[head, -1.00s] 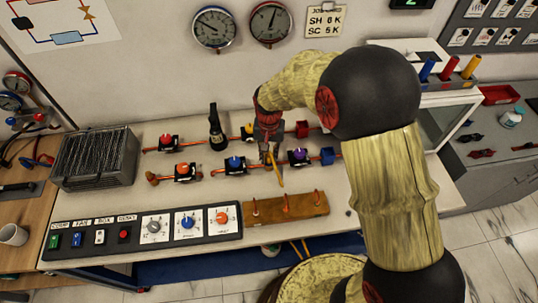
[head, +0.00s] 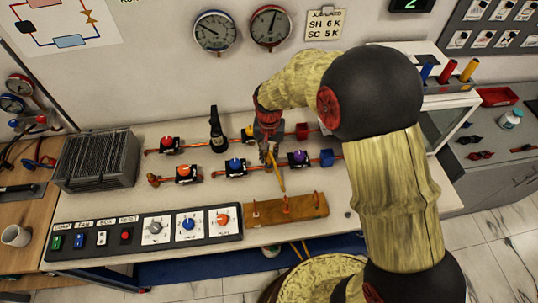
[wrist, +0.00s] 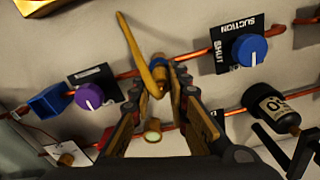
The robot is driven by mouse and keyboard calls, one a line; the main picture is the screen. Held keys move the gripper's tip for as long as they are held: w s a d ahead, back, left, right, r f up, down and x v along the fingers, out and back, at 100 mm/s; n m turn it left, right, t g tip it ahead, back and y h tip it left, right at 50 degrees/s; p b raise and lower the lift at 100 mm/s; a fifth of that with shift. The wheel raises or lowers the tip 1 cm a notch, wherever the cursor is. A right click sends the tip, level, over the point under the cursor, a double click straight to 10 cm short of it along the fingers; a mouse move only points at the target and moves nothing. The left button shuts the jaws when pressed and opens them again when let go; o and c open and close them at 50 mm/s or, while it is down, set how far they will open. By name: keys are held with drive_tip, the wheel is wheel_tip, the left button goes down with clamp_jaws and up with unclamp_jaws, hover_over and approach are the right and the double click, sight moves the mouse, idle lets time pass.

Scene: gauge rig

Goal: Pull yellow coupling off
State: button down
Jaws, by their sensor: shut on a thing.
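The yellow coupling (wrist: 157,74) sits at the pipe run between the purple-knob valve and the blue-knob valve. It has a yellow hose (wrist: 139,45) on it, which also shows in the head view (head: 281,180). In the wrist view, my gripper (wrist: 162,84) has one finger on each side of the coupling and is shut on it. A blue band shows on the fitting by the fingertips. In the head view, my gripper (head: 268,153) reaches down to the front pipe row. The fingers hide part of the coupling, so I cannot tell if it is still seated.
A purple-knob valve (wrist: 90,96) and a blue-knob suction valve (wrist: 247,50) flank the gripper. A black bottle (head: 217,130) stands behind. A wooden block with hooks (head: 287,208) lies in front. Several switches and dials fill the front panel (head: 140,238).

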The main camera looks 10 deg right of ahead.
drive_tip(key=shift+r+p, duration=1.2)
drive_tip(key=shift+r, duration=0.65)
